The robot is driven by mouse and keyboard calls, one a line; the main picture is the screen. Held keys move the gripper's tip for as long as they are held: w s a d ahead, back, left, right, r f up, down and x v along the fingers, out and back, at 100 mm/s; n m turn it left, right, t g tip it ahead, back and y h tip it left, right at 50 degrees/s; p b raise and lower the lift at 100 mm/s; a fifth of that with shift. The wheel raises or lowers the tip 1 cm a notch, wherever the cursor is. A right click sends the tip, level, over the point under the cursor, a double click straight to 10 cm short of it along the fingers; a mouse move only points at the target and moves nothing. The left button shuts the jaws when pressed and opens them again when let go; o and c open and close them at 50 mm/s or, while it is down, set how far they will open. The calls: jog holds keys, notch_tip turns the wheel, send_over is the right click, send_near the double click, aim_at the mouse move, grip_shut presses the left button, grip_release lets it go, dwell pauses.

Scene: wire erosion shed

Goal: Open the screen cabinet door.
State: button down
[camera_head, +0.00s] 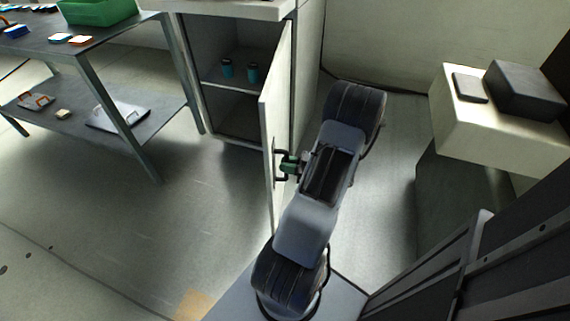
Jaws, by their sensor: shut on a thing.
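The screen cabinet (237,20) stands at the top middle, with its door (279,90) swung wide open toward me, seen nearly edge-on.
A grey two-level table (150,17) with a green bin (98,10) and several small items stands at left. A pale block-topped stand (500,125) with dark boxes (525,90) is at right. The floor (190,215) left of the door is clear.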

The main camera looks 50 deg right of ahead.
jog(key=shift+d, duration=0.1)
jog(key=c, duration=1.1)
grip_release()
jog(key=shift+s, duration=0.1)
jog(key=p+v, duration=0.1)
jog(key=v, duration=1.2)
jog(key=shift+s+d+p, duration=0.2)
jog(key=shift+s+p, duration=0.1)
jog(key=shift+p, duration=0.1)
jog(key=shift+s, duration=0.1)
